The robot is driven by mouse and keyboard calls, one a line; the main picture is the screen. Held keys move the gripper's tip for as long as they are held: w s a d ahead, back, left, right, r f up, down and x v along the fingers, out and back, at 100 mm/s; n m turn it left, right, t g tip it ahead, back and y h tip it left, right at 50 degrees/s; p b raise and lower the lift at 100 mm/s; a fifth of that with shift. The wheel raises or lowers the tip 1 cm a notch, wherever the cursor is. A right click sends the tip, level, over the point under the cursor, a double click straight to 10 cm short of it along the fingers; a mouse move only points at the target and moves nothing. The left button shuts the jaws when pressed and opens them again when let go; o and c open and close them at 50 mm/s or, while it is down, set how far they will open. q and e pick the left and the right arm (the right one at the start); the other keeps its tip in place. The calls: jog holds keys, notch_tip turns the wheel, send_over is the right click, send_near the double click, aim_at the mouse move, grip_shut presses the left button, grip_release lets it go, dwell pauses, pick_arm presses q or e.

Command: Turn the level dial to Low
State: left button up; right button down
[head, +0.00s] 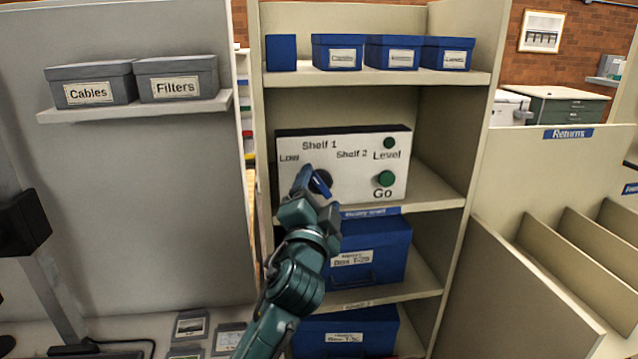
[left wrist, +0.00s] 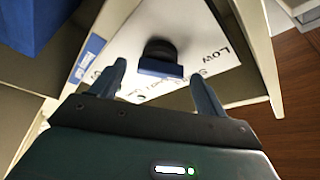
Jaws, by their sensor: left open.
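The white control panel (head: 345,185) stands on a shelf and carries the words Low, Shelf 1, Shelf 2, Level and Go. Its black round dial (head: 325,178) is partly hidden behind my left gripper (head: 311,186) in the head view. The left wrist view shows the dial (left wrist: 158,50) with a blue bar (left wrist: 161,68) across its front. My left gripper (left wrist: 158,71) is open, with one finger on each side of the bar and visible gaps. I cannot tell which label the dial points to. My right gripper is not in view.
A green Go button (head: 385,178) and a smaller green light or button (head: 390,143) sit right of the dial. Blue boxes stand above and below the panel, including one (head: 370,250) directly beneath. The cabinet's side walls (head: 450,110) flank the panel.

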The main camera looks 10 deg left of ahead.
pick_arm(q)
jog(key=shift+w+r, duration=0.1)
jog(key=shift+w, duration=0.25)
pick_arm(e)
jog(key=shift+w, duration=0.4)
pick_arm(q)
jog(key=shift+s, duration=0.1)
jog(key=shift+c, duration=0.5)
